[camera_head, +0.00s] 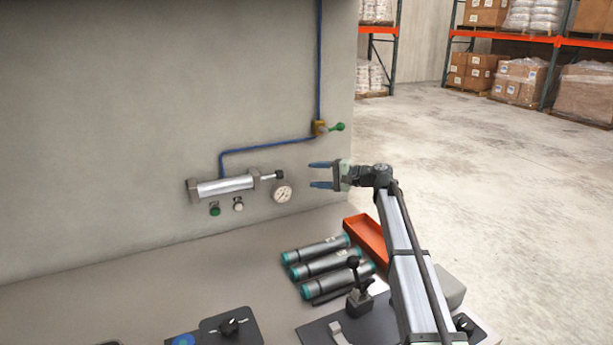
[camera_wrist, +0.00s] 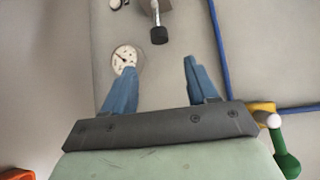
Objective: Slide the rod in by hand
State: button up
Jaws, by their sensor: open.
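A silver pneumatic cylinder (camera_head: 225,186) is mounted level on the grey wall. Its short rod with a dark end (camera_head: 279,174) sticks out of the right end cap. In the wrist view the dark rod tip (camera_wrist: 158,35) is ahead of my fingers, near the top and between their lines. My gripper (camera_head: 320,174) is open and empty, with two blue fingers pointing left toward the rod tip. There is a gap between the fingers and the rod. In the wrist view the two fingers (camera_wrist: 160,75) stand apart with nothing between them.
A pressure gauge (camera_head: 282,192) is on the wall below the rod. A brass valve with a green lever (camera_head: 337,127) and blue pipe (camera_head: 265,145) are above. Green (camera_head: 215,209) and white (camera_head: 238,204) buttons are below the cylinder. Several tubes (camera_head: 315,250) and an orange tray (camera_head: 368,237) lie on the bench.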

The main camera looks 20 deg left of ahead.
aim_at(279, 174)
jog(key=shift+d, duration=0.45)
jog(key=shift+a, duration=0.1)
jog(key=shift+c, duration=0.7)
jog(key=shift+n, duration=0.6)
jog(key=a+r, duration=0.1)
jog(key=r, duration=0.1)
jog(key=s+a+r, duration=0.1)
jog(key=r, duration=0.1)
jog(key=a+r, duration=0.1)
jog(key=r, duration=0.1)
jog(key=shift+s+r, duration=0.2)
jog(key=shift+r, duration=0.05)
jog(key=c, duration=0.6)
jog(key=shift+n+h, duration=0.8)
jog(key=r, duration=0.2)
jog(key=a+r, duration=0.1)
jog(key=r, duration=0.1)
jog(key=w+a+r, duration=0.1)
jog(key=r, duration=0.1)
jog(key=shift+a, duration=0.2)
grip_shut()
jog(key=w+d+f+n+h, duration=0.4)
jog(key=d+f+n+h, duration=0.1)
jog(key=d+n+h, duration=0.15)
jog(key=s+a+f, duration=0.2)
jog(key=a+f, duration=0.5)
jog(key=a, duration=0.3)
jog(key=shift+a+f+t+h, duration=0.15)
jog(key=shift+a+t+h, duration=0.05)
jog(key=shift+t+h, duration=0.2)
